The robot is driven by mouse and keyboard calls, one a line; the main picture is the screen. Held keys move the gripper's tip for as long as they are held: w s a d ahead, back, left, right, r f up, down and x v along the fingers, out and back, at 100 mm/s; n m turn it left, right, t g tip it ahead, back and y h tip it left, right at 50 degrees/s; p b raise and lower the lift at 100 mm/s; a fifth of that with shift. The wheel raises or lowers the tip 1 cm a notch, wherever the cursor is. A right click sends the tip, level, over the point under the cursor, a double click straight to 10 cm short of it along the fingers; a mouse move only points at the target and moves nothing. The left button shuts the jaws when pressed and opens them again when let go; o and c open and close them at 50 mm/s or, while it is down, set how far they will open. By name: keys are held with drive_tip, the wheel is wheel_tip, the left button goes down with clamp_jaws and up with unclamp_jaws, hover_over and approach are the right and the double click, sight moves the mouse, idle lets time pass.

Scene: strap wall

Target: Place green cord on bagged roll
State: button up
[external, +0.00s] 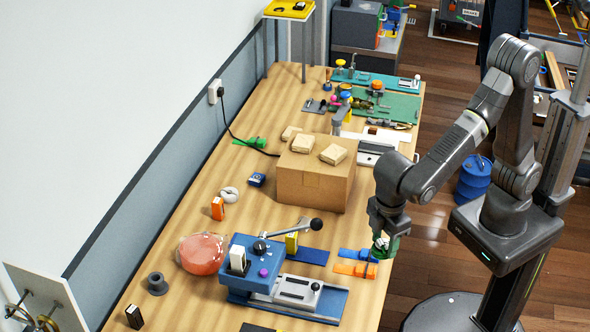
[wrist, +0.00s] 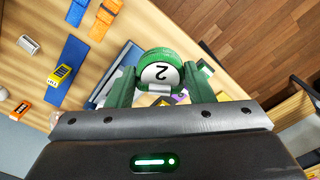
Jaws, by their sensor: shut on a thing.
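My gripper (external: 383,232) is shut on the green cord (external: 386,247), held above the table's right edge. In the wrist view the green cord (wrist: 158,57), a rounded green piece with a white face marked 2, sits between the fingers of my gripper (wrist: 160,82). The bagged roll (external: 202,253), reddish-orange in clear wrapping, lies on the table at the left, well apart from my gripper.
A blue strap tool (external: 262,262) with a raised lever stands between my gripper and the bagged roll. A cardboard box (external: 315,185) with small packets on top stands behind it. Orange and blue straps (external: 355,269) lie below my gripper. A grey spool (external: 157,284) is near the roll.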

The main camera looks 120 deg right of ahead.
sight(381, 240)
drive_tip(key=r, duration=0.7)
drive_tip(key=shift+w+d+r, duration=0.1)
drive_tip(key=shift+w+d, duration=0.15)
drive_tip(key=shift+d, duration=0.1)
drive_tip(key=w+d+m+b, duration=0.1)
drive_tip(key=w+d+b, duration=0.15)
drive_tip(key=d, duration=0.45)
drive_tip(key=w+d+m+b, duration=0.1)
drive_tip(key=w+d+m, duration=0.1)
drive_tip(key=w+d, duration=0.35)
drive_tip(key=s+d+m+b, duration=0.2)
drive_tip(key=d, duration=1.2)
drive_tip(key=s+d+m+b, duration=0.2)
drive_tip(key=d+b, duration=0.1)
drive_tip(key=d, duration=1.1)
drive_tip(key=f+p, duration=0.1)
drive_tip(key=f, duration=1.3)
drive_tip(key=f+p, duration=0.1)
drive_tip(key=f, duration=1.3)
drive_tip(key=shift+w+a+f, duration=0.15)
drive_tip(key=shift+w+a, duration=0.05)
drive_tip(key=o, duration=1)
